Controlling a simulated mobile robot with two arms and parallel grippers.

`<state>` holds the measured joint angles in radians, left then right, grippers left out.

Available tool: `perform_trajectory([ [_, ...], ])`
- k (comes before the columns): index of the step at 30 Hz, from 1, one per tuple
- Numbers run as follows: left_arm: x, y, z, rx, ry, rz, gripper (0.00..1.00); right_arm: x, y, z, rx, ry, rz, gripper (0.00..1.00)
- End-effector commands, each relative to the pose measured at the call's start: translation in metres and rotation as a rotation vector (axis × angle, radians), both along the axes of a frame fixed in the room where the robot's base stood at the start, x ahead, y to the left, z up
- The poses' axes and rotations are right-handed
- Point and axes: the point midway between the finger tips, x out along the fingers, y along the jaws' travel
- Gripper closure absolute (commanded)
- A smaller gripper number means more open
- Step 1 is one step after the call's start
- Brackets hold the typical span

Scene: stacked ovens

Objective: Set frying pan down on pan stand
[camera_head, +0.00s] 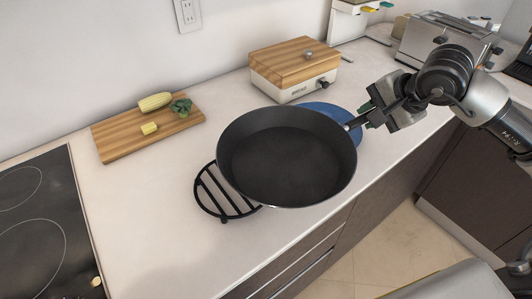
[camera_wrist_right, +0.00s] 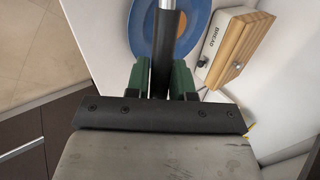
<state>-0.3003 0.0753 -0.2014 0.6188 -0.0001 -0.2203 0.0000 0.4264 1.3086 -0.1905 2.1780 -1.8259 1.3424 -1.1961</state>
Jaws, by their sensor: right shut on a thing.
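The black frying pan (camera_head: 285,155) is held up above the counter, its bowl upright and roughly level. My right gripper (camera_head: 370,112) is shut on the pan's handle. The handle (camera_wrist_right: 165,50) also shows between the green fingertips of my right gripper (camera_wrist_right: 162,80) in the right wrist view. The black round pan stand (camera_head: 222,196) lies on the counter, below and left of the pan. The pan hides the stand's right part from the head camera. I cannot tell the exact height between pan and stand. My left gripper is not in view.
A blue plate (camera_head: 345,128) lies behind the pan. A bread box (camera_head: 295,72) and a cutting board (camera_head: 125,140) with vegetables stand along the wall. A dark cooktop (camera_head: 45,225) is at the left. Bare counter (camera_head: 150,215) lies between cooktop and stand.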

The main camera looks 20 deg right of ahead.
Motion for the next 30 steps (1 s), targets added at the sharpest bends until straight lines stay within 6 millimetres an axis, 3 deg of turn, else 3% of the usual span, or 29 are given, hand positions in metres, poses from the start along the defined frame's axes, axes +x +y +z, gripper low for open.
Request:
perform_trajectory([
  [7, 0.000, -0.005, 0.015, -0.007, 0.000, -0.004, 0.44, 0.016, 0.024, -0.009, 0.012, -0.004, 0.004, 1.00],
  [19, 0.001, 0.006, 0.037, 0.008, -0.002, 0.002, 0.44, 0.059, 0.080, -0.053, 0.010, -0.002, 0.001, 1.00],
  [30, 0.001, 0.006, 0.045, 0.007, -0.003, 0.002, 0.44, 0.071, 0.094, -0.081, 0.007, 0.003, -0.003, 1.00],
])
